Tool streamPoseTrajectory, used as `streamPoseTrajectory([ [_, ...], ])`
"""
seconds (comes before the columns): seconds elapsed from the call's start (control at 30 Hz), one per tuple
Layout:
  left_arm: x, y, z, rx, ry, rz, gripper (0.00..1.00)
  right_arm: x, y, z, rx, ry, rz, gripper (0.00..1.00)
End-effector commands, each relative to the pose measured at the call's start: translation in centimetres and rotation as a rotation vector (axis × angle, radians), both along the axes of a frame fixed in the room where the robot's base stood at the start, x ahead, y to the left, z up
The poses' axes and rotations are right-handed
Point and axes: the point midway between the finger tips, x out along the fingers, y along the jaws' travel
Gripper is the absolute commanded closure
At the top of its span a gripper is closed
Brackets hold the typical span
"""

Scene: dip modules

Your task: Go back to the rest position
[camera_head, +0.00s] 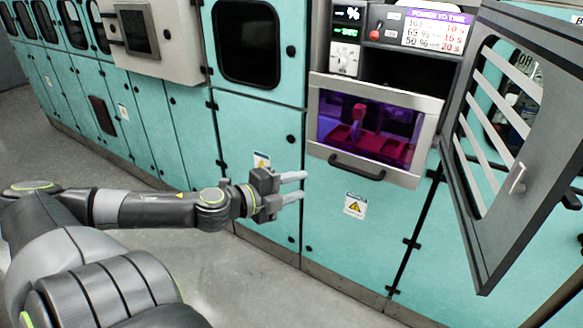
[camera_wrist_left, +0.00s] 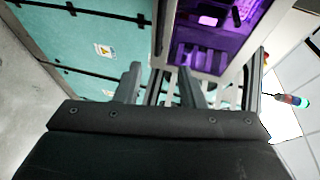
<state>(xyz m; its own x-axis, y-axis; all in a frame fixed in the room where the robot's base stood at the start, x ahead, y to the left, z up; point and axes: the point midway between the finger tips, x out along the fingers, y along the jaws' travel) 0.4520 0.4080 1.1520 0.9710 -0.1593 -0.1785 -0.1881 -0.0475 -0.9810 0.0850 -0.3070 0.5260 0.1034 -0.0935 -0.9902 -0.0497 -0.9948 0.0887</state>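My left gripper (camera_head: 292,187) is in front of the teal cabinets, left of and a little below the purple-lit chamber. Its two fingers are apart with nothing between them. In the left wrist view the same open fingers (camera_wrist_left: 160,88) point toward the cabinet front and the chamber. My right gripper does not show in either view.
The purple-lit chamber (camera_head: 368,125) has a closed windowed door with a dark handle (camera_head: 357,167). A dark slatted door (camera_head: 535,150) stands swung open at the right. A power and time panel (camera_head: 436,30) is above. Grey floor (camera_head: 240,275) is clear below my left arm.

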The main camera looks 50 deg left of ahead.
Motion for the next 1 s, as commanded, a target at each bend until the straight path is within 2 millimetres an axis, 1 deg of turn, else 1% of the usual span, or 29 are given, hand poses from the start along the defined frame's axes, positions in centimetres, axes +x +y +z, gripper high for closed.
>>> streamPoseTrajectory([
  [0.03, -0.3, 0.1, 0.3, 0.001, 0.003, 0.001, 0.64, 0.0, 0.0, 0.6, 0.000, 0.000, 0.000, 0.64],
  [0.17, -0.6, 0.1, 0.2, 0.001, 0.002, -0.001, 0.64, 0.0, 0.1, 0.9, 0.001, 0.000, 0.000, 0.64],
  [0.8, -0.7, 0.1, 0.0, 0.001, 0.002, 0.001, 0.64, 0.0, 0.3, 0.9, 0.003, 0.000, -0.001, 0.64],
  [0.87, -0.6, 0.5, -0.3, -0.004, 0.005, 0.013, 0.64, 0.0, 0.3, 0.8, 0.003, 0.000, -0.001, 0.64],
  [0.9, -0.5, 1.2, -0.8, -0.012, 0.008, 0.030, 0.64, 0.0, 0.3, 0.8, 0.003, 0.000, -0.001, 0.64],
  [0.97, -0.3, 2.7, -2.1, -0.031, 0.020, 0.075, 0.64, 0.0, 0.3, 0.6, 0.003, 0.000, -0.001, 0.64],
  [1.0, -0.1, 4.1, -3.4, -0.050, 0.031, 0.118, 0.64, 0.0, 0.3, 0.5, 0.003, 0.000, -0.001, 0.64],
])
